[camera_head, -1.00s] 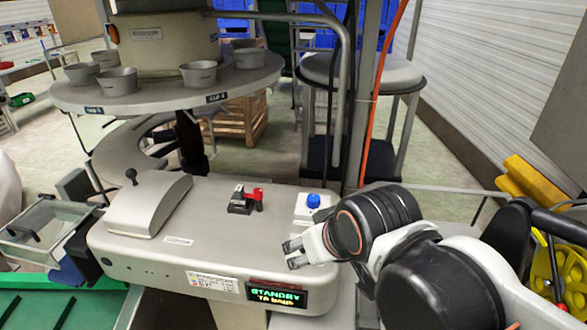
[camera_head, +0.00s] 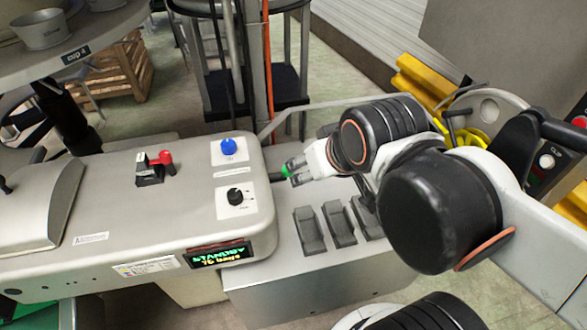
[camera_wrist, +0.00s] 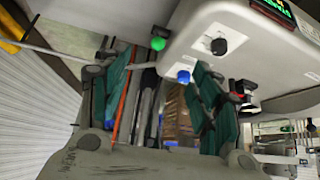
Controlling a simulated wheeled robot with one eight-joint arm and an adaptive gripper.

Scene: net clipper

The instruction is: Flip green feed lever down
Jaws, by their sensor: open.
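The green knob of the feed lever (camera_head: 285,171) sticks out from the right side of the beige console in the head view. In the wrist view the round green knob (camera_wrist: 158,43) shows whole, beyond the fingers and near the console edge. My gripper (camera_head: 294,172) is right beside the knob in the head view, overlapping part of it. In the wrist view the green-padded fingers of my gripper (camera_wrist: 160,70) are spread apart with nothing between them. Whether a finger touches the knob cannot be told.
The console (camera_head: 110,215) carries a red switch (camera_head: 165,160), a blue button (camera_head: 228,147) and a black dial (camera_head: 236,196). Its display (camera_head: 220,255) reads STANDBY. A round cup table stands behind.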

